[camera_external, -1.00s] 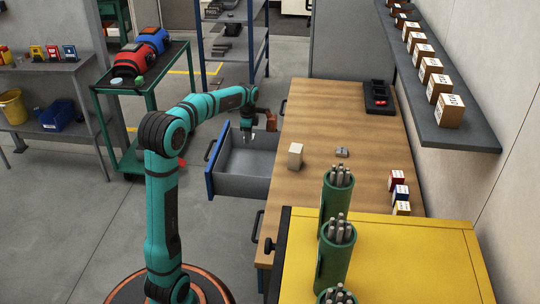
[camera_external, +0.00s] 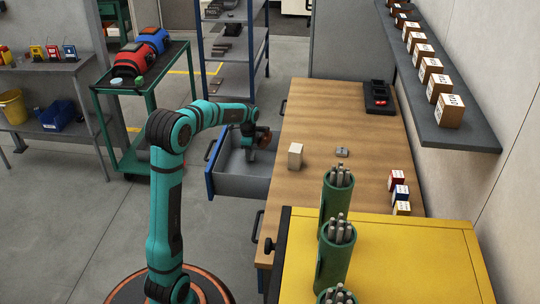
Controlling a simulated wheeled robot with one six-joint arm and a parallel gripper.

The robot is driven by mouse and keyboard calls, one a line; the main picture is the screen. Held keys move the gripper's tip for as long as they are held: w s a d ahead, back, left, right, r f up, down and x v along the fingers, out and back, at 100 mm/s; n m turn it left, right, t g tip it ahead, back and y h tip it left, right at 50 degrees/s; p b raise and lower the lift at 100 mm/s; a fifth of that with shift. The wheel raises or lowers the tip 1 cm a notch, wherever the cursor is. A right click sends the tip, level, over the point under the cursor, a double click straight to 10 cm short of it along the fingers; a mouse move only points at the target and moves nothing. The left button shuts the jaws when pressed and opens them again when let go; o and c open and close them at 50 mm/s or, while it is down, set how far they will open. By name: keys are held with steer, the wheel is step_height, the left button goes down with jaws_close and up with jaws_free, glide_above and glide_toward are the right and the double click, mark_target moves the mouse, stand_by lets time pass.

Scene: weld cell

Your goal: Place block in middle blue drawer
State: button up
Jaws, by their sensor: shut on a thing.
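The blue-fronted drawer (camera_external: 210,182) stands pulled out from the left side of the wooden workbench. Its grey inside is partly visible. My gripper (camera_external: 251,157) points down into the drawer, close to the bench side. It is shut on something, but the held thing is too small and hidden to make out. A pale beige block (camera_external: 295,157) stands upright on the bench top, to the right of the drawer and apart from my gripper.
A small grey item (camera_external: 342,152) lies on the workbench (camera_external: 330,110). A black tray (camera_external: 378,97) is at the back. Green cups (camera_external: 335,245) of rods stand by a yellow surface (camera_external: 410,260) in front. A green cart (camera_external: 135,165) stands left; the floor between is clear.

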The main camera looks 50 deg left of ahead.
steer(key=shift+f, duration=0.6)
steer(key=o, duration=1.1)
steer(key=shift+f, duration=0.1)
steer(key=shift+c, duration=0.2)
step_height(320, 180, up, 12)
